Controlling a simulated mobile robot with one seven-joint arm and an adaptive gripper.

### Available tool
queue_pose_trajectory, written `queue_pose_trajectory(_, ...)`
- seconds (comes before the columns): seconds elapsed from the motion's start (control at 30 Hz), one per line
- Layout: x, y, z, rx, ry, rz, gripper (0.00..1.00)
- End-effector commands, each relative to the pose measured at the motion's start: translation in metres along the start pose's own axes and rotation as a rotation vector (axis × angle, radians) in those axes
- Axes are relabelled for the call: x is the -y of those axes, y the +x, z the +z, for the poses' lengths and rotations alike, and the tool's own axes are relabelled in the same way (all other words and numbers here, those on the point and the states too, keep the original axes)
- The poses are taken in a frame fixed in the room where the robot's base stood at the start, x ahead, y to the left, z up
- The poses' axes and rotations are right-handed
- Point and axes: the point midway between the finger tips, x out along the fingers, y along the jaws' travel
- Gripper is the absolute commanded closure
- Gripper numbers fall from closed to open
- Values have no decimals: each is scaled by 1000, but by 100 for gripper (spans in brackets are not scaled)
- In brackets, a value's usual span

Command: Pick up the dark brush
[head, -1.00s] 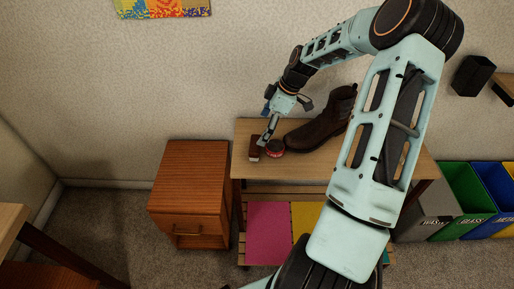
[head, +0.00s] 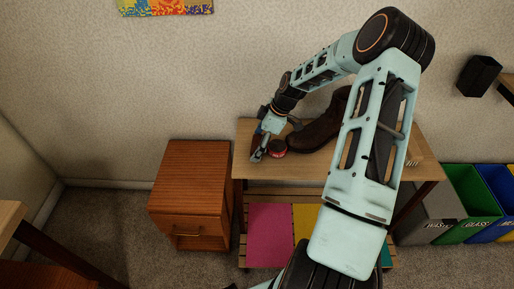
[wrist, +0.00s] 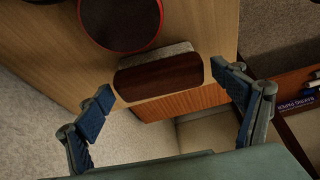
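The dark brush (wrist: 160,78), with a dark red-brown wooden back and pale grey bristles, lies near the left end of the wooden bench top (head: 308,168). In the wrist view my gripper (wrist: 164,85) is open, with one blue-padded finger off each end of the brush and visible gaps between. Nothing is held. In the head view my gripper (head: 262,150) is low over the bench's left end and largely hides the brush. From that view I cannot tell its exact height above the bench.
A round dark tin with a red rim (head: 278,149) sits close beside the brush; it also shows in the wrist view (wrist: 120,18). A brown boot (head: 318,134) stands right of it. A wooden cabinet (head: 191,185) stands left of the bench. Coloured bins (head: 470,205) are at right.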

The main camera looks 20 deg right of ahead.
Motion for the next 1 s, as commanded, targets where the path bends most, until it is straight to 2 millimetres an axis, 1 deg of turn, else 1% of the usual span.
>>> queue_pose_trajectory(0.03,0,0,0,0,0,0,22)
queue_pose_trajectory(0.3,0,0,0,0,0,0,51)
queue_pose_trajectory(0.33,0,0,0,0,0,0,53)
queue_pose_trajectory(0.57,0,-1,0,0,0,0,53)
queue_pose_trajectory(0.73,-1,-10,-4,0,-1,2,53)
queue_pose_trajectory(0.83,0,-21,-8,1,-1,2,53)
queue_pose_trajectory(0.9,-1,-33,-13,1,-2,3,53)
queue_pose_trajectory(0.97,5,-45,-9,1,3,4,53)
queue_pose_trajectory(1.0,9,-54,-7,1,3,3,53)
